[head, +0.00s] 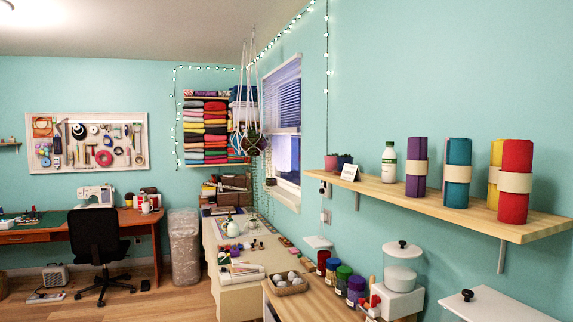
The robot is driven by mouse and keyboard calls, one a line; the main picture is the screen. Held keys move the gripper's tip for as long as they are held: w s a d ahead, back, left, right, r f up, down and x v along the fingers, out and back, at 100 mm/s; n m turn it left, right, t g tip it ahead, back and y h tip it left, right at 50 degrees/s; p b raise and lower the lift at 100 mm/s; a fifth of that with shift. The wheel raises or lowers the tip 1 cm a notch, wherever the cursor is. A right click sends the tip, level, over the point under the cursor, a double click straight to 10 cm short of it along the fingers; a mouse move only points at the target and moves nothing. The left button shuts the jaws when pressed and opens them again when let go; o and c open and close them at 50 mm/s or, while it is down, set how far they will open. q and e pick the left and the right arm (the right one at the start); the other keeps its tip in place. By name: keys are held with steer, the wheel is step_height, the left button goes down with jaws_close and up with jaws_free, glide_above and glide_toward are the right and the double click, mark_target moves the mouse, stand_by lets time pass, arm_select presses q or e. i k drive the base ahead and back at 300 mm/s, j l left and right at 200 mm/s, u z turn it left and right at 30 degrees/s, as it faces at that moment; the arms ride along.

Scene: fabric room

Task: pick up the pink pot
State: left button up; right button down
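A small pink pot (331,162) with a plant in it stands at the far left end of the wooden wall shelf (440,196) in the head view. A dark blue pot (345,161) with a plant is right beside it. A small white card (349,173) stands in front of the blue pot. Neither of my grippers shows in this view.
The shelf also bears a white bottle (389,163) and purple, teal, yellow and red fabric rolls (515,180). Below are a counter with jars (355,290), a basket (287,284) and a white canister (402,268). Wooden floor (180,305) is free at lower left.

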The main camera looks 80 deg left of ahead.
mark_target(331, 164)
steer(key=u, duration=2.45)
steer(key=z, duration=0.4)
steer(key=i+j+z, duration=0.25)
steer(key=j, duration=0.15)
steer(key=j+z, duration=0.55)
steer(key=j, duration=0.3)
steer(key=j+z, duration=0.4)
steer(key=j, duration=3)
